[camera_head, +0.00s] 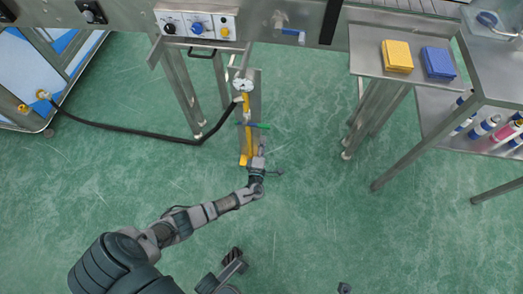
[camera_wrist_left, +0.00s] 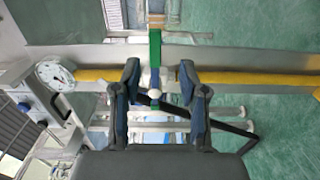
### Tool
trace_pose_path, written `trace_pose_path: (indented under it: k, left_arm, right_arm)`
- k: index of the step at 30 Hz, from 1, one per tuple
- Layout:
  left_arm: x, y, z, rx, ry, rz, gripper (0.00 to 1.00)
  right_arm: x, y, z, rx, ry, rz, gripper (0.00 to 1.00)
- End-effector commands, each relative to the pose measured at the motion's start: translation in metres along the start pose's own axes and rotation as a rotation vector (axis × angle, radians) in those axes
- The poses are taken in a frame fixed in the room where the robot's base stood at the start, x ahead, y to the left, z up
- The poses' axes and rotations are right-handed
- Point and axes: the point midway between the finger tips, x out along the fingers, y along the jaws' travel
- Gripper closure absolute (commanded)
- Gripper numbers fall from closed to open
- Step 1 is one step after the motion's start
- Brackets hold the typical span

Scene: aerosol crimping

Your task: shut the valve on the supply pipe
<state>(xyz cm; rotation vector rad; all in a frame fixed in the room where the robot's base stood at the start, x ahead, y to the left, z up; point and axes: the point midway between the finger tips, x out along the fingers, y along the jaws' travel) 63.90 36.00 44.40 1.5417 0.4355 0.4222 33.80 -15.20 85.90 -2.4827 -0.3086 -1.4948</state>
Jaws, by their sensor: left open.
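The yellow supply pipe (camera_head: 248,108) runs along a metal upright below the control panel. It crosses the left wrist view as a yellow bar (camera_wrist_left: 240,78). The valve's green handle (camera_head: 262,126) sticks out to the right, crosswise to the pipe. In the left wrist view the green handle (camera_wrist_left: 154,50) also stands across the pipe. My left gripper (camera_head: 259,156) is just below the handle in the head view. In the left wrist view my left gripper (camera_wrist_left: 161,70) is open, its fingers apart on either side of the valve's middle. Contact cannot be told. My right gripper is not seen.
A round gauge (camera_head: 243,85) tops the pipe, below a panel with knobs (camera_head: 197,26). A black hose (camera_head: 130,128) runs left. A side table (camera_head: 370,45) holds yellow (camera_head: 397,55) and blue (camera_head: 438,62) blocks. The green floor around the pipe is clear.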

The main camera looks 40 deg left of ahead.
Motion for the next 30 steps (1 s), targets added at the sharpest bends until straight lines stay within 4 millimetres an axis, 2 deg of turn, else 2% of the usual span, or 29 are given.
trace_pose_path:
  k: [3, 7, 26, 29, 30]
  left_arm:
    - [-0.019, -0.001, 0.001, 0.0, -0.002, -0.001, 0.57]
    - [-0.03, -0.001, 0.001, -0.001, -0.001, 0.0, 0.57]
    - [-0.034, -0.001, 0.002, -0.008, -0.003, -0.004, 0.57]
    - [-0.043, -0.008, 0.012, -0.12, -0.034, -0.055, 0.57]
    - [-0.05, -0.013, 0.021, -0.222, -0.059, -0.1, 0.57]
  right_arm:
    - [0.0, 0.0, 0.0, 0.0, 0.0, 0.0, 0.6]
    - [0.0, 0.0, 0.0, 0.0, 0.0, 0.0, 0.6]
    - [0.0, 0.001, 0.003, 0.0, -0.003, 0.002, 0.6]
    - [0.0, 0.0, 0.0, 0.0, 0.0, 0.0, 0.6]
    - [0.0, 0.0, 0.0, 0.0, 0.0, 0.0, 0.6]
